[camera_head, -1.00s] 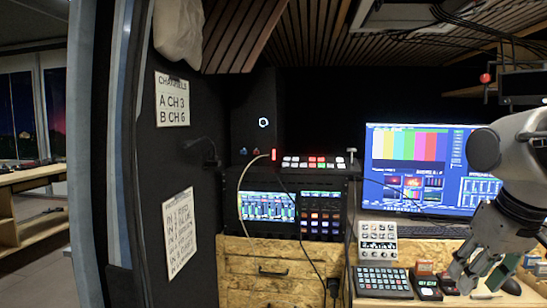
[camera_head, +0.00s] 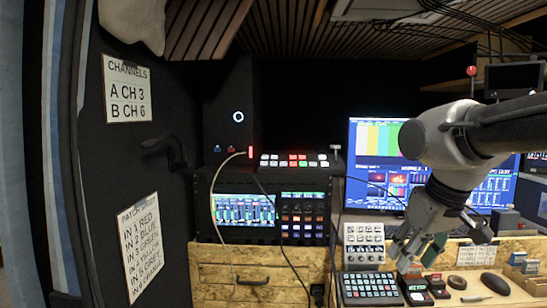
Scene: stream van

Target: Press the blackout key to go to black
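A video switcher (camera_head: 292,160) with rows of white and red-lit keys sits on top of the equipment rack, a lever at its right end. No key label is readable, so I cannot tell which key is blackout. A dark keypad (camera_head: 371,289) with several pale keys lies on the desk. A white control box (camera_head: 364,243) with knobs stands behind it. My gripper (camera_head: 403,250) points down and left, above and right of the keypad and right of the control box. It touches no key that I can see. Its finger opening is too small to judge.
The monitor (camera_head: 376,138) with colour bars stands behind my arm. The rack (camera_head: 242,210) has lit screens; cables hang in front of it. Small boxes (camera_head: 415,291) and a dark mouse-like object (camera_head: 495,284) lie on the desk's right. A wall with signs (camera_head: 128,90) is at left.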

